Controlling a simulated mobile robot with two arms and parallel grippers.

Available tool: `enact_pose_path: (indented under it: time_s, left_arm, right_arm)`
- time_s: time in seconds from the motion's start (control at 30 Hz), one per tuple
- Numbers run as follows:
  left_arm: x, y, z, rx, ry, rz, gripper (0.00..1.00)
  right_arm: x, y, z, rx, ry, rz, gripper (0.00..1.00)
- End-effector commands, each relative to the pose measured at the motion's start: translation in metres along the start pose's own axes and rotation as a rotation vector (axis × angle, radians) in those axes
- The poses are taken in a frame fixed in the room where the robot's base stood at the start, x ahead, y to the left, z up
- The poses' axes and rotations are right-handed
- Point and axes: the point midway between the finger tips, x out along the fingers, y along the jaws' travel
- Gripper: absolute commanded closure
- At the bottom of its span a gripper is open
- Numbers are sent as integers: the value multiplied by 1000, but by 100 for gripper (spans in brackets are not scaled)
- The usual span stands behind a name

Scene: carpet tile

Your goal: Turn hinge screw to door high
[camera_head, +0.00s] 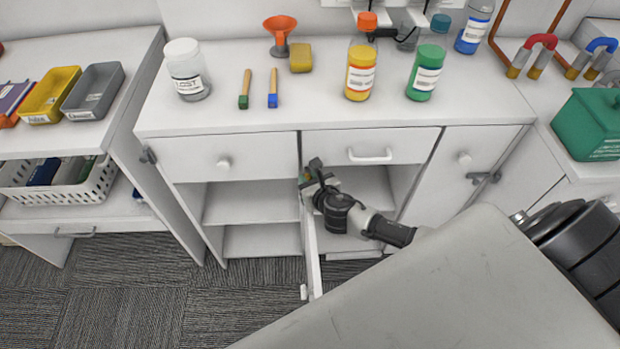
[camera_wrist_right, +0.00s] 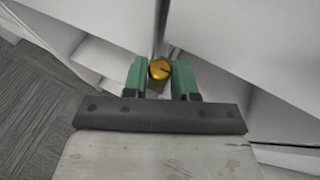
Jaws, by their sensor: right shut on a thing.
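In the right wrist view, the hinge screw is a round gold head with a dark slot (camera_wrist_right: 160,70). It sits between the two green fingertips of my right gripper (camera_wrist_right: 160,78), which is shut on it. In the head view my right gripper (camera_head: 308,180) is at the top of the open cabinet door (camera_head: 313,250), just below the drawers. The screw is too small to make out clearly there. The door stands swung out toward me, seen nearly edge-on. My left gripper is not in view.
The cabinet top (camera_head: 225,110) holds a jar (camera_head: 188,70), two brushes, a sponge (camera_head: 301,57), a funnel (camera_head: 280,35) and several bottles. Drawers with handles (camera_head: 370,155) are shut above the open shelves (camera_head: 250,203). My arm crosses the lower right. Carpet floor at lower left is clear.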

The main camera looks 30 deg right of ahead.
Motion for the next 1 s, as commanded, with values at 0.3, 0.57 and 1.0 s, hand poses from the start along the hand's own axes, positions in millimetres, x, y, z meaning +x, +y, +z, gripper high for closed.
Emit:
enact_pose_path:
  time_s: [0.3,0.57,1.0]
  left_arm:
    - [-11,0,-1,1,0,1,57]
    - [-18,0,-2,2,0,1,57]
    - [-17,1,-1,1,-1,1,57]
  right_arm:
    - [0,5,2,83,0,-189,96]
    - [2,10,3,178,0,-416,96]
    - [7,14,3,336,-1,-802,96]
